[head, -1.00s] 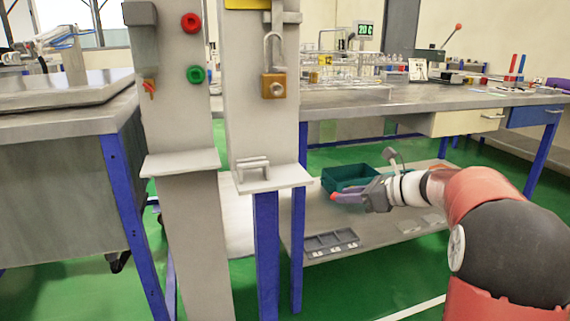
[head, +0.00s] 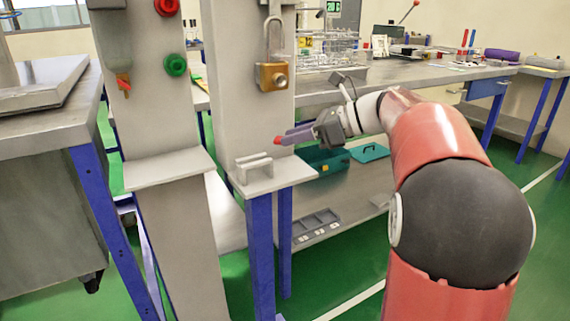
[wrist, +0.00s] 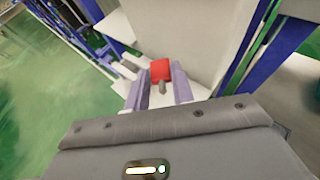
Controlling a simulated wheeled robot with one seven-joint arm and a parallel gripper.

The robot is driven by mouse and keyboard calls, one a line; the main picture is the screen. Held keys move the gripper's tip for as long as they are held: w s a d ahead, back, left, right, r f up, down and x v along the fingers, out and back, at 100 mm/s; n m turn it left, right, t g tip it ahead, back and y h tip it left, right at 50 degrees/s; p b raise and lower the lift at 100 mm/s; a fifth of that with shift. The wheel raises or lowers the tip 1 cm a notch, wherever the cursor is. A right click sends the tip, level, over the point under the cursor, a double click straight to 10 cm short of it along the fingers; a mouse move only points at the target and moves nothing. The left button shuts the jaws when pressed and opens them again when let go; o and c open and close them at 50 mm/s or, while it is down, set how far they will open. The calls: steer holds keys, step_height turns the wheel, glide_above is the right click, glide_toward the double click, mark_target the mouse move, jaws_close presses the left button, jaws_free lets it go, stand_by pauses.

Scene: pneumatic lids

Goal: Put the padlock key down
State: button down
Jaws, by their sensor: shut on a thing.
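My gripper (head: 290,135) is shut on the padlock key (head: 278,140), which shows as a small red piece at the fingertips. In the wrist view the key's red head (wrist: 160,70) and a short grey part sit between the two purple-grey fingers (wrist: 161,88). The gripper is in the air, in front of the grey post and a little above the level of its small ledge (head: 280,176). A white bracket (head: 254,168) stands on that ledge. The brass padlock (head: 272,77) hangs on the post above the gripper, its shackle upward.
A second post to the left carries a red knob (head: 166,7) and a green knob (head: 176,65). A teal box (head: 325,163), a teal lid (head: 370,152) and a grey compartment tray (head: 315,222) are on the low shelf. The workbench (head: 420,72) stands behind my arm.

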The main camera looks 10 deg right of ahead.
mark_target(296, 170)
steer(key=shift+f+b, duration=0.35)
steer(key=shift+f, duration=2.65)
steer(key=shift+f, duration=0.15)
steer(key=c, duration=1.2)
jaws_free()
